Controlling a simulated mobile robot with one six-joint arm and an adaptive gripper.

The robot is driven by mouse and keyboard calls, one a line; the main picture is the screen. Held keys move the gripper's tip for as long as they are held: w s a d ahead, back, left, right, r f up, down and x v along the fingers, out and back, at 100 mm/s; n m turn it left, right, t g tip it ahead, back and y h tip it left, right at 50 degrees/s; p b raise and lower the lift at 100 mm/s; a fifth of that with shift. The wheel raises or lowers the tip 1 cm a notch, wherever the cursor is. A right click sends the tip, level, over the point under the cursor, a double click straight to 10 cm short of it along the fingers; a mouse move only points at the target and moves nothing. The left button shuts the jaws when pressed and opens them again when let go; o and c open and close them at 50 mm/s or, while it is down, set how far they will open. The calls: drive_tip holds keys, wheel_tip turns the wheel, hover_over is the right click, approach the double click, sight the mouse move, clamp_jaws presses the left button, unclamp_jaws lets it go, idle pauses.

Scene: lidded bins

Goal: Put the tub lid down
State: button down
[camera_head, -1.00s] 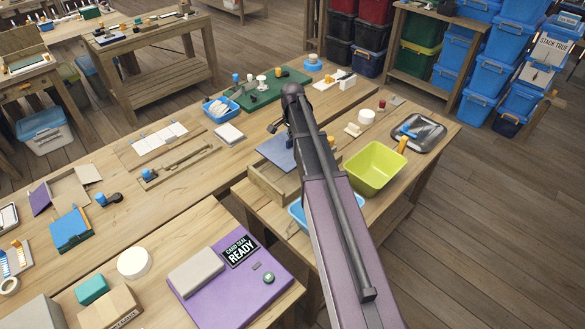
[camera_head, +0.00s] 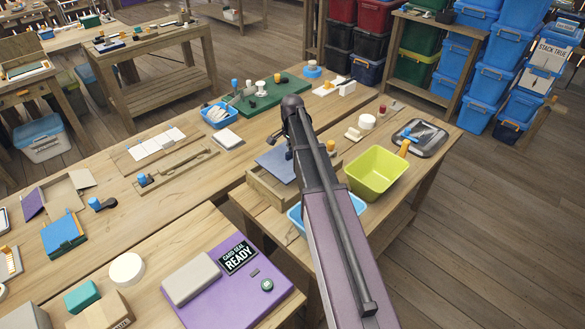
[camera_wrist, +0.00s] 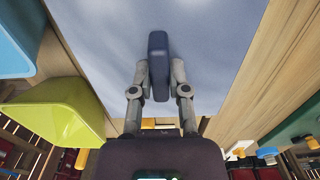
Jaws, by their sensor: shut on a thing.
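The tub lid (camera_head: 273,163) is a flat blue-grey panel at the middle of the bench, over or on a shallow wooden box (camera_head: 262,188); contact is unclear. In the wrist view the lid (camera_wrist: 215,40) fills the upper middle, with a dark blue upright handle (camera_wrist: 158,45). My gripper (camera_wrist: 159,75) is shut on this handle, one finger on each side. In the head view my arm hides most of the gripper and the lid's right part. A yellow-green open tub (camera_head: 374,174) stands right of the arm; a light blue open tub (camera_head: 297,216) is partly behind it.
A grey tray (camera_head: 420,138) with a blue item lies at the bench's right end. A green mat (camera_head: 270,95) with small parts lies behind. A purple board (camera_head: 222,280) with a "READY" sign lies in front. Bare wood shows left of the lid.

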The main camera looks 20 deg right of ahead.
sight(292, 162)
drive_tip(key=shift+f+b, duration=0.75)
drive_tip(key=shift+f, duration=0.35)
drive_tip(key=shift+f+b, duration=1.9)
drive_tip(key=shift+f, duration=0.1)
drive_tip(key=c, duration=0.6)
unclamp_jaws()
wheel_tip(292, 162, up, 12)
drive_tip(key=p, duration=1.2)
